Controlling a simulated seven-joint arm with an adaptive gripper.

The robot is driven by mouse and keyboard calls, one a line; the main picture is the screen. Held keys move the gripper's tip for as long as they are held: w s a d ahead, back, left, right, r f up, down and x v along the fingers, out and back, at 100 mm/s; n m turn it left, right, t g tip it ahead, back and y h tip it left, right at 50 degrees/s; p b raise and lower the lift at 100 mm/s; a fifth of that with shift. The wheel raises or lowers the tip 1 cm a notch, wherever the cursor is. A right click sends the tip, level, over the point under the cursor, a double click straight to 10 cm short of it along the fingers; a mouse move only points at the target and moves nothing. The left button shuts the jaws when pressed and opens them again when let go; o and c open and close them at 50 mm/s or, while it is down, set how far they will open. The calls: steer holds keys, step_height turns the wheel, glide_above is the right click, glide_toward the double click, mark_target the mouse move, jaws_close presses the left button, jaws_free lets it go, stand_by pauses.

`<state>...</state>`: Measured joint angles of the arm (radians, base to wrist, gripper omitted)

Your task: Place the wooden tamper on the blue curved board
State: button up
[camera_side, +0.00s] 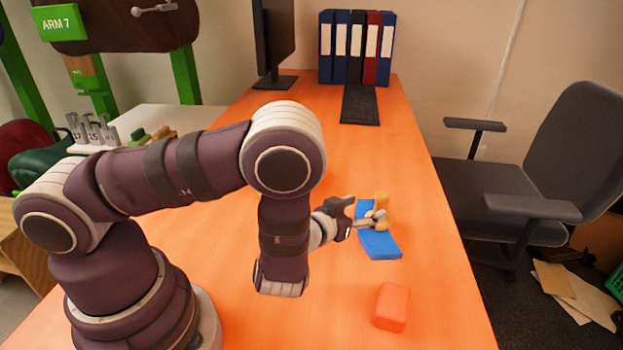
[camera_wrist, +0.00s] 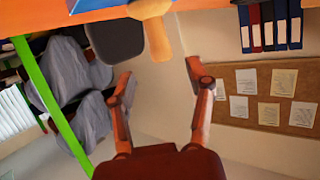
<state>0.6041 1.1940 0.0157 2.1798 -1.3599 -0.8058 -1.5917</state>
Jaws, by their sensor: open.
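The wooden tamper (camera_side: 382,200) is at the blue curved board (camera_side: 380,244), over its middle in the side view. It appears to rest on the board, but the contact is partly hidden. In the wrist view the tamper (camera_wrist: 152,28) shows at the top, its handle pointing towards my gripper, with a piece of the blue board (camera_wrist: 92,5) at its left. My gripper (camera_side: 362,212) is level with the tamper, to its left in the side view. In the wrist view its fingers (camera_wrist: 159,72) are spread, empty and short of the handle's end.
A red-orange block (camera_side: 391,307) lies on the orange table (camera_side: 340,320) in front of the board. Binders (camera_side: 355,48), a monitor (camera_side: 273,40) and a dark keyboard (camera_side: 360,104) stand at the far end. An office chair (camera_side: 500,190) is beside the table's right edge.

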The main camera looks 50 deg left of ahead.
steer(key=v, duration=0.5)
steer(key=s+a+r+n+g+y, duration=0.2)
steer(key=a+n+g+y, duration=0.1)
steer(key=a+n+g, duration=0.15)
steer(key=s+a+r+n+g+y, duration=0.2)
steer(key=a+n+g, duration=0.2)
steer(key=a, duration=0.2)
steer(key=s+d+r+m+h, duration=0.7)
steer(key=s+r+m, duration=0.1)
steer(key=s+m, duration=0.1)
steer(key=shift+r+m+h, duration=0.3)
steer(key=shift+m+h, duration=0.1)
steer(key=shift+m, duration=0.45)
